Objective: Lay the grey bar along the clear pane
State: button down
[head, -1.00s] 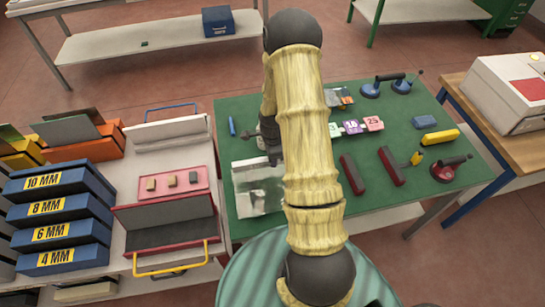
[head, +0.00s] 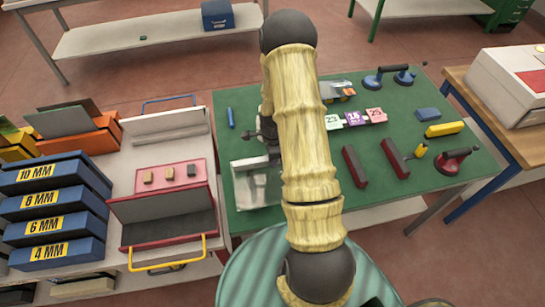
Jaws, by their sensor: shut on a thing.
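The clear pane (head: 252,188) lies on the green mat, left of my arm, and shows pale and see-through with reflections. My arm covers its right part. My gripper (head: 268,132) is mostly hidden behind my own arm. Only dark parts of it show, just above the far edge of the pane. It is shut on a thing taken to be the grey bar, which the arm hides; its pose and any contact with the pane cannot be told.
An open red case (head: 165,215) and blue boxes (head: 45,228) stand at left.

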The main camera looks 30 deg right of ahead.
jog(key=shift+f, duration=0.35)
dwell(0.6)
jog(key=c, duration=1.2)
grip_release()
jog(key=shift+b, duration=0.3)
notch_tip(320, 180, up, 17)
jog(key=b, duration=0.2)
jog(key=shift+r, duration=0.2)
